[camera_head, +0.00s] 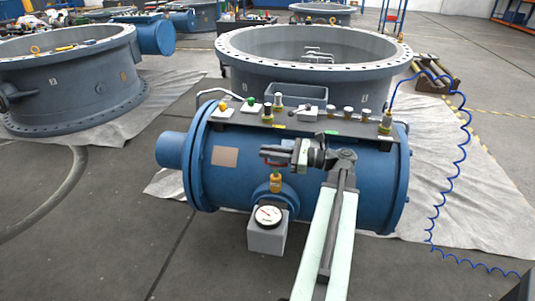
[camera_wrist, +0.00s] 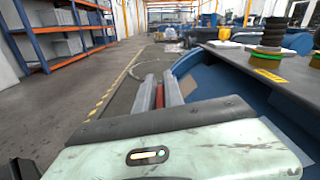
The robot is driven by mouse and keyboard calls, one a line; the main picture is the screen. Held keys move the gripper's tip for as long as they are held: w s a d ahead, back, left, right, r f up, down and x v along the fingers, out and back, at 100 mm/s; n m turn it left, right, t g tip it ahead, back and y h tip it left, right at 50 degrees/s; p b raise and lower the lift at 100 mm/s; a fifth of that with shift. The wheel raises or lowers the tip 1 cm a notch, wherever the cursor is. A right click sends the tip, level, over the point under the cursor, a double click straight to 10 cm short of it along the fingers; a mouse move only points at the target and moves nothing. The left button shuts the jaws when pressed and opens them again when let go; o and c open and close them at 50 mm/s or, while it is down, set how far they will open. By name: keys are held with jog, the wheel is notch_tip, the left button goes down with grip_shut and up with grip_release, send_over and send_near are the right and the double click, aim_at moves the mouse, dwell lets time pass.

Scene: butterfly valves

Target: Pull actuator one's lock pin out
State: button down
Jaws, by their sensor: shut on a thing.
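Actuator one, as I take it, is the blue cylinder (camera_head: 330,165) lying in front of the large flanged ring in the head view. My gripper (camera_head: 272,157) is in front of its upper left side, fingers pointing left. In the wrist view my gripper (camera_wrist: 158,92) is shut on a slim red piece (camera_wrist: 160,97), which looks like the lock pin. A bit of red also shows at the fingertips in the head view. The fingers hide most of the pin, and I cannot tell whether it still sits in a hole.
A round gauge (camera_head: 268,216) on a grey block and a brass fitting (camera_head: 276,183) are just below my gripper. A dark top plate (camera_head: 350,127) carries several knobs and a tray (camera_head: 296,95). A blue coiled hose (camera_head: 460,150) hangs at right.

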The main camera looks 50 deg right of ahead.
jog(key=c, duration=1.5)
grip_release()
jog(key=shift+d, duration=0.1)
jog(key=v, duration=0.7)
jog(key=shift+s+d, duration=0.15)
jog(key=shift+s, duration=0.2)
